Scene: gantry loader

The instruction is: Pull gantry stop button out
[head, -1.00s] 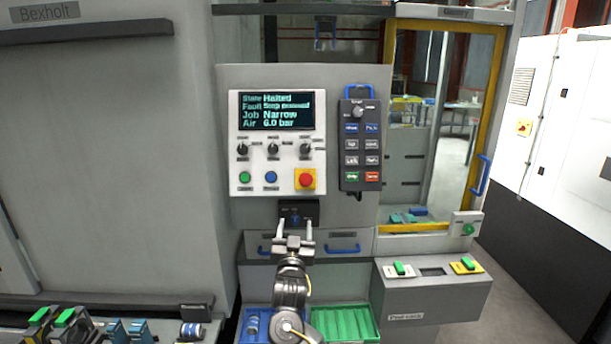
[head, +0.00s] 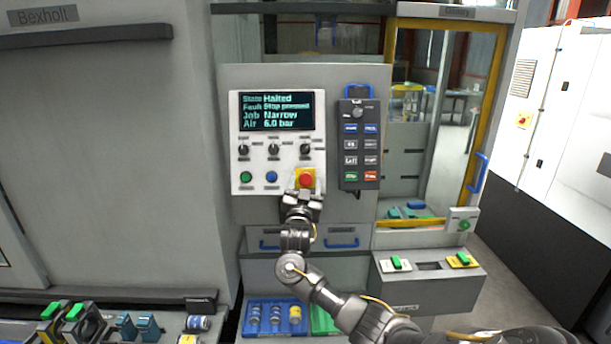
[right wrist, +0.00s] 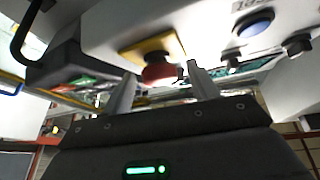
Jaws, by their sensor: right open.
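The gantry stop button (head: 306,179) is a red mushroom knob on a yellow square plate, at the lower right of the white control panel (head: 240,165). It also shows in the right wrist view (right wrist: 160,72), just beyond the fingertips. My right gripper (head: 304,188) is just below the button in the head view. In the right wrist view (right wrist: 158,82) its two fingers are apart, one on each side of the button's near edge. I cannot tell whether they touch it. The screen (head: 276,111) reads State Halted, Fault Stop pressed. My left gripper is not in view.
A pendant (head: 360,145) with a blue handle hangs right of the panel. Green and blue buttons (head: 271,176) sit left of the stop button, with dark knobs above. A yellow-framed door (head: 481,120) stands at right. Blue and green trays lie below, the blue one (head: 262,330) holding cylinders.

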